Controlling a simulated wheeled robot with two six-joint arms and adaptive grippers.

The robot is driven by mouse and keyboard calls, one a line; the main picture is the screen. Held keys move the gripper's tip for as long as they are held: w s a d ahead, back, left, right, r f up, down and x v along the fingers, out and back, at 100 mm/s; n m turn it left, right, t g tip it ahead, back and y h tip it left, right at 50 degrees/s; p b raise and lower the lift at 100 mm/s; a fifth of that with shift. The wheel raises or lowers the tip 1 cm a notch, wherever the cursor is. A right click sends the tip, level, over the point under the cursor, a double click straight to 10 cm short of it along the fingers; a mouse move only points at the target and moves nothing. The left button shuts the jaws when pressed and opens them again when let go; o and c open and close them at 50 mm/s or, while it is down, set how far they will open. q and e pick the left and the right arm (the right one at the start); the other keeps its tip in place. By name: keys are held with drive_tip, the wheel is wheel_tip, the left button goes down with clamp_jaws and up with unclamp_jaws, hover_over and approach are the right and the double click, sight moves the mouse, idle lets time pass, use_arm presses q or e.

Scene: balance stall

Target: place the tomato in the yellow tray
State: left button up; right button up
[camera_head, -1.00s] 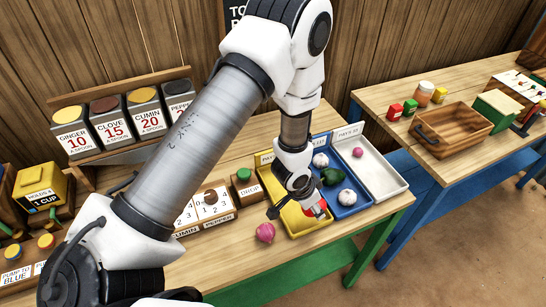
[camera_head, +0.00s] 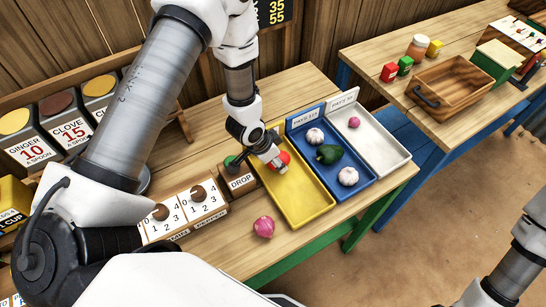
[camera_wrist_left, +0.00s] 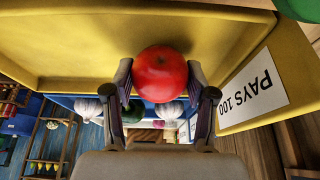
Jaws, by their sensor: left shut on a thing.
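The red tomato (camera_head: 284,158) is at the back end of the yellow tray (camera_head: 302,203). My left gripper (camera_head: 278,163) is shut on it. In the left wrist view the tomato (camera_wrist_left: 160,74) sits between the two fingers of my left gripper (camera_wrist_left: 160,80), with the yellow tray (camera_wrist_left: 75,45) around and behind it. A "PAYS 100" sign (camera_wrist_left: 254,92) stands at the tray's end. I cannot tell whether the tomato touches the tray floor. The rest of the yellow tray looks empty. My right gripper is out of view.
The blue tray (camera_head: 318,172) beside it holds two garlic bulbs and a green pepper (camera_head: 329,154). The white tray (camera_head: 385,140) holds a small pink onion (camera_head: 354,122). A pink onion (camera_head: 263,227) lies on the table in front. A "DROP" block (camera_head: 241,182) stands left of the yellow tray.

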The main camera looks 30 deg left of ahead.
use_arm(q)
drive_tip(key=shift+d+f, duration=0.1)
drive_tip(key=shift+w+a+f, duration=0.25)
drive_tip(key=shift+a, duration=0.05)
drive_tip(key=o, duration=1.2)
drive_tip(key=shift+a, duration=0.15)
drive_tip(key=shift+s+d+r, duration=0.15)
drive_tip(key=shift+d+r, duration=0.1)
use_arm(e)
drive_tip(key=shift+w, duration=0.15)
use_arm(q)
drive_tip(key=shift+a+r, duration=0.1)
drive_tip(key=shift+r, duration=0.15)
drive_tip(key=v, duration=1.1)
drive_tip(key=shift+b, duration=0.45)
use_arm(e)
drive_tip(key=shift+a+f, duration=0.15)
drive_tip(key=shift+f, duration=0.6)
use_arm(q)
drive_tip(key=shift+s+a+r, duration=0.1)
drive_tip(key=shift+r, duration=0.05)
